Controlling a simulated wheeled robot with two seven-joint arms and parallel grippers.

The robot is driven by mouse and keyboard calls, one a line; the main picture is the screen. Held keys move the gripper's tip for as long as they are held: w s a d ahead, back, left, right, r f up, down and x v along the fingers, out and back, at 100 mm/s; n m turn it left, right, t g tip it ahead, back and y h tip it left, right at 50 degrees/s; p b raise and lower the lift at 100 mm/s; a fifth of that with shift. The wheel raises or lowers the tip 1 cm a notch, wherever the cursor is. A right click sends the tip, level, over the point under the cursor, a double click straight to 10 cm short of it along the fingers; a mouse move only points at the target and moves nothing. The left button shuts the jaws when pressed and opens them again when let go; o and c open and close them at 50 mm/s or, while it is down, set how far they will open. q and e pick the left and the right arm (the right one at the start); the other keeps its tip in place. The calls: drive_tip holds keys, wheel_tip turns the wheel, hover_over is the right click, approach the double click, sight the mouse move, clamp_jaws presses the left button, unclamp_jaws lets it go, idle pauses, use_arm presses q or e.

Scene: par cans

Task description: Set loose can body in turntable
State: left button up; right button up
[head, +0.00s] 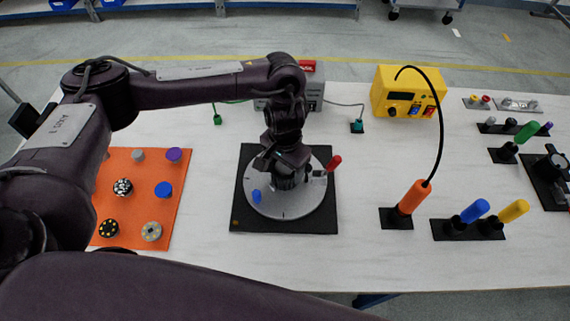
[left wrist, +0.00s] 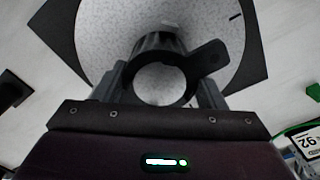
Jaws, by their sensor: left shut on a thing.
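The turntable is a grey disc (head: 285,206) on a black square base (head: 322,226), in the middle of the table. My left gripper (head: 288,172) is over it, pointing down. In the left wrist view the left gripper (left wrist: 162,88) is shut on a dark ring-shaped can body (left wrist: 209,57) with a side tab. The can body is above or at the disc; I cannot tell whether it touches. In the head view the gripper mostly hides it. A red-handled part (head: 333,163) and a blue knob (head: 257,196) show at the disc. My right gripper is not in view.
An orange mat (head: 180,218) with several small parts lies left. A yellow unit (head: 407,92) with a cable to an orange-handled tool (head: 413,197) stands right. Blue (head: 475,211) and yellow (head: 514,211) handled tools stand further right. The table front is clear.

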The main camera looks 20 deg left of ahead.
use_arm(q)
drive_tip(key=shift+f+p, duration=0.1)
drive_tip(key=shift+p, duration=0.25)
idle(0.7)
drive_tip(key=o, duration=1)
drive_tip(key=shift+c, duration=0.2)
drive_tip(key=o, duration=0.6)
drive_tip(key=shift+c, duration=0.2)
wheel_tip(320, 180, up, 8)
drive_tip(key=shift+f+p, duration=0.15)
drive_tip(key=shift+p, duration=0.55)
drive_tip(key=shift+s, duration=0.1)
